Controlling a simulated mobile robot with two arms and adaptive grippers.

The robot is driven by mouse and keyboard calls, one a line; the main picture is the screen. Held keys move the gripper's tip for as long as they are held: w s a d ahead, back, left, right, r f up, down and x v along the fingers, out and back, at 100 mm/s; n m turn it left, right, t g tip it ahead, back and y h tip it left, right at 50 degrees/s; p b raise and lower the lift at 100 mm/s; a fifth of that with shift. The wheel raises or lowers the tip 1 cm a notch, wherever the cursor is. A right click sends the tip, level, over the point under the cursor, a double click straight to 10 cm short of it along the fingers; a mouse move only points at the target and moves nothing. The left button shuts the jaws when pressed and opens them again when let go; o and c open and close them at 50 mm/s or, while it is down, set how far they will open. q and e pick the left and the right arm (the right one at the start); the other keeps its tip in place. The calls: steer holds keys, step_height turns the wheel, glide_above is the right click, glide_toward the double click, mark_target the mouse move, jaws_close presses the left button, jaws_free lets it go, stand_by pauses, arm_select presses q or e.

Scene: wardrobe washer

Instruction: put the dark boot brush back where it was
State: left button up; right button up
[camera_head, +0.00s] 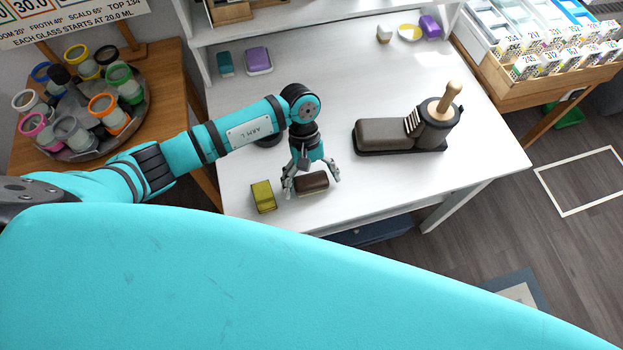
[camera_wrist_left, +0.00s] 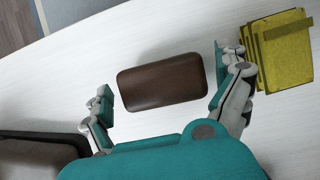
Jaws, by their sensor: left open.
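The dark boot brush (camera_head: 313,185) is a dark brown rounded block lying on the white table near its front edge. My left gripper (camera_head: 311,178) points down over it with its fingers spread, one on each side. In the left wrist view the brush (camera_wrist_left: 162,82) lies between the two open fingers (camera_wrist_left: 164,92), with a gap at each side, so it does not look gripped. My right gripper is not in view.
An olive-yellow block (camera_head: 263,196) lies close to the left finger. A grey and black device with a wooden handle (camera_head: 405,132) stands to the right. Purple (camera_head: 259,61) and teal (camera_head: 225,64) blocks lie at the back.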

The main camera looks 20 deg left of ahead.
arm_select(q)
steer(key=shift+r, duration=0.1)
steer(key=shift+w+r, duration=0.1)
steer(key=shift+r, duration=0.05)
steer(key=b+v, duration=0.3)
steer(key=v, duration=0.8)
steer(key=shift+r, duration=0.3)
steer(key=shift+a, duration=0.1)
